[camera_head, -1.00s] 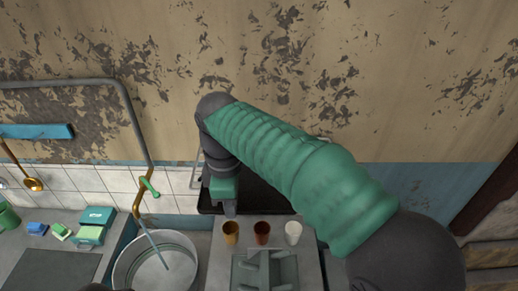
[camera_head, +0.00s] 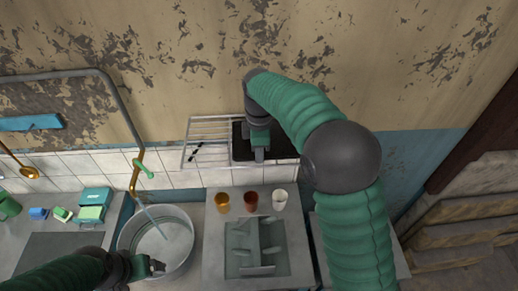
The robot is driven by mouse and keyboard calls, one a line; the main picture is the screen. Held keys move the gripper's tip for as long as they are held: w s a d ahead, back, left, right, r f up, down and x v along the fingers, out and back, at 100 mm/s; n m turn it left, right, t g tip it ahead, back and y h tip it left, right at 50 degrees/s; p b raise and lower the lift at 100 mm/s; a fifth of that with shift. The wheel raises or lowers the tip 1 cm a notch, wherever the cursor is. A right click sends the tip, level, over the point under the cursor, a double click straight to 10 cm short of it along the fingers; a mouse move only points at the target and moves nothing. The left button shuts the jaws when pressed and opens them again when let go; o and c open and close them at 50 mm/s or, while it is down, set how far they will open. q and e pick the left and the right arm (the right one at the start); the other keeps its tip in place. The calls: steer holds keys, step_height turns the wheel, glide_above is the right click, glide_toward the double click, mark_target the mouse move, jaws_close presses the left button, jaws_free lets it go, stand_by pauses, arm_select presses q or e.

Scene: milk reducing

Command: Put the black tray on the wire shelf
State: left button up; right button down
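The black tray (camera_head: 241,148) is at the wall behind the counter, at the right part of the wire shelf (camera_head: 203,131). My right arm covers part of it, and I cannot tell whether it rests on the wires. My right gripper (camera_head: 260,155) points down at the tray; its fingers are too small to read as open or shut. The left part of the wire shelf is bare except for a small dark object (camera_head: 197,151). My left gripper (camera_head: 157,267) is low at the left, by the front rim of the metal pot, with its fingers unclear.
A bent pipe (camera_head: 128,115) rises left of the shelf. Green and blue boxes (camera_head: 94,197) sit at the left.

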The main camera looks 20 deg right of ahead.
steer(key=shift+s+f, duration=0.1)
steer(key=shift+f, duration=0.4)
steer(key=shift+d+f, duration=0.1)
steer(key=shift+d, duration=0.05)
steer(key=c, duration=1.7)
jaws_free()
steer(key=shift+d, duration=0.15)
arm_select(q)
steer(key=shift+d+r, duration=0.2)
steer(key=shift+r, duration=0.15)
steer(key=shift+s+a, duration=0.1)
